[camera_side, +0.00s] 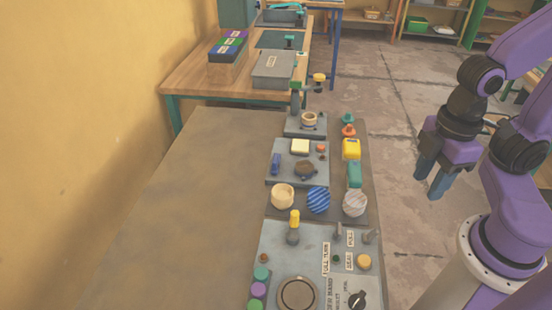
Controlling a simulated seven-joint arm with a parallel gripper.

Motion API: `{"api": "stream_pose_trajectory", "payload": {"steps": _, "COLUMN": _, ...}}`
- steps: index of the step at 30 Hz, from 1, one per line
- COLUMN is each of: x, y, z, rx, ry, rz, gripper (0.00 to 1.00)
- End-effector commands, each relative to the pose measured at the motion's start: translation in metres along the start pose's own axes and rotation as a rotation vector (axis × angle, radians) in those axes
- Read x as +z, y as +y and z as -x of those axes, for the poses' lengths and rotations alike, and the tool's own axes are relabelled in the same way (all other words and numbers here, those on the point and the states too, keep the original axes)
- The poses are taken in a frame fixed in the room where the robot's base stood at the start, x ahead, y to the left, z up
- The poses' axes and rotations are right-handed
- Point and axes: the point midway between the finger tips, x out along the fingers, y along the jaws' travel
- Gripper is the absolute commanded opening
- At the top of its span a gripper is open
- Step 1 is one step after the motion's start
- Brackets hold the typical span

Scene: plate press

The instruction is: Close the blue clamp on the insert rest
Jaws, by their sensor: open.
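A small blue block-like part (275,163), which looks like the blue clamp, stands at the left edge of a grey plate (286,180) on the bench. The plate appears to be the insert rest. A dark brown round piece (305,169) lies on the plate, right of the blue part. I cannot tell from this view whether the clamp is open or closed. My gripper (430,188) is open and empty, pointing down over the floor, right of the bench and well apart from the clamp.
Beige, blue-striped (318,200) and grey round pieces sit in front. A control panel (275,240) with a yellow-topped lever is nearer. The bench's left side (190,210) is clear.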

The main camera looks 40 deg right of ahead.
Motion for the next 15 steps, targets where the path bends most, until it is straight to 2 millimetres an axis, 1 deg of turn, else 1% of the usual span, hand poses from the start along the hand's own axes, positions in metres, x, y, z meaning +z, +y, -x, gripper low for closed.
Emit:
{"api": "stream_pose_trajectory", "payload": {"steps": 2, "x": -0.001, "y": 0.001, "z": 0.000, "rx": 0.000, "ry": 0.000, "rz": 0.003, "gripper": 0.40}}
{"api": "stream_pose_trajectory", "payload": {"steps": 5, "x": -0.013, "y": 0.006, "z": 0.003, "rx": 0.001, "ry": -0.002, "rz": 0.036, "gripper": 0.40}}
{"api": "stream_pose_trajectory", "payload": {"steps": 8, "x": -0.040, "y": 0.019, "z": 0.009, "rx": 0.002, "ry": -0.004, "rz": 0.117, "gripper": 0.40}}
{"api": "stream_pose_trajectory", "payload": {"steps": 10, "x": -0.064, "y": 0.034, "z": 0.014, "rx": 0.002, "ry": -0.008, "rz": 0.199, "gripper": 0.40}}
{"api": "stream_pose_trajectory", "payload": {"steps": 12, "x": -0.091, "y": 0.052, "z": 0.018, "rx": 0.003, "ry": -0.011, "rz": 0.291, "gripper": 0.40}}
{"api": "stream_pose_trajectory", "payload": {"steps": 14, "x": -0.112, "y": 0.070, "z": 0.019, "rx": 0.002, "ry": -0.013, "rz": 0.372, "gripper": 0.40}}
{"api": "stream_pose_trajectory", "payload": {"steps": 15, "x": -0.126, "y": 0.083, "z": 0.020, "rx": 0.002, "ry": -0.015, "rz": 0.425, "gripper": 0.40}}
